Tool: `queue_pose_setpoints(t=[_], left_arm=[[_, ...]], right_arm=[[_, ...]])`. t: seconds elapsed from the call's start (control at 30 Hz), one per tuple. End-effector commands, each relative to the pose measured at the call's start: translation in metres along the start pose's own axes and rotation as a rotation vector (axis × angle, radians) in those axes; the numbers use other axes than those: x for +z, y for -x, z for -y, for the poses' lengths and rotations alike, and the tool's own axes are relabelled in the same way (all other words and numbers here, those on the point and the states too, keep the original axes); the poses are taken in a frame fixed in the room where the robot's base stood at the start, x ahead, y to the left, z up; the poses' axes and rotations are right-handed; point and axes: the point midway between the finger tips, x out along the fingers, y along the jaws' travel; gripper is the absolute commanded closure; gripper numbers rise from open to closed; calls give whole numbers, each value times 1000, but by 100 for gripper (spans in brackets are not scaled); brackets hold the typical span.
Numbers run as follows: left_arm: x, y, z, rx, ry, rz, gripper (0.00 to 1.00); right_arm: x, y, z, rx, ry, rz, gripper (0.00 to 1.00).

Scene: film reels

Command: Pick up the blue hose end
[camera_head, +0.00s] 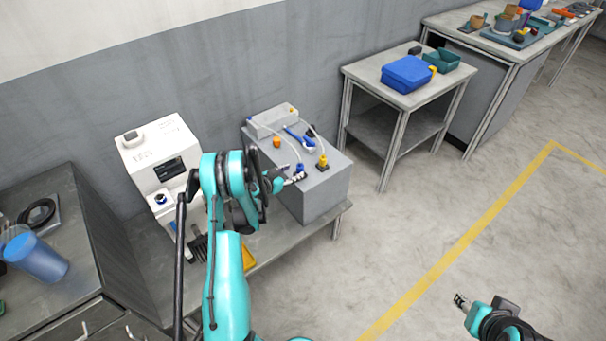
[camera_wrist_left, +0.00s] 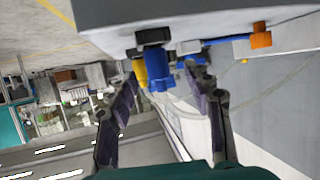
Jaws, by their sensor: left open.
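The blue hose end (camera_head: 300,167) stands at the front edge of the grey box, near a yellow-based fitting (camera_head: 323,162). In the left wrist view the blue hose end (camera_wrist_left: 158,79) shows between the fingers of my left gripper (camera_wrist_left: 163,76), with a yellow part (camera_wrist_left: 140,70) just behind it. My left gripper (camera_head: 289,179) is open, with a finger on each side of the blue end; I cannot tell whether either touches it. My right gripper (camera_head: 461,299) is far off at the lower right, over the floor, and its jaw opening is unclear.
The grey box (camera_head: 323,192) also carries an orange knob (camera_head: 277,142), a blue fitting (camera_head: 298,137) and pale hoses. A white machine (camera_head: 158,160) stands left of it, partly behind my left arm. A side table (camera_head: 377,85) holds a blue case (camera_head: 406,75). The floor at right is clear.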

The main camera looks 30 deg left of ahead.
Motion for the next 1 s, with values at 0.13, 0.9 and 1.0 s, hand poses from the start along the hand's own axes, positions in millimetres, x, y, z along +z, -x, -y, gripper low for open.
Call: queue_pose_setpoints(t=[0.13, 0.9, 1.0], left_arm=[[3, -22, -4, 3, 0, 0, 49], [-1, -54, -4, 0, 1, 1, 100], [-1, -54, -4, 0, 1, 1, 100]], right_arm=[[8, -11, 0, 0, 0, 0, 60], [15, -21, 0, 0, 0, 0, 60], [15, -21, 0, 0, 0, 0, 60]])
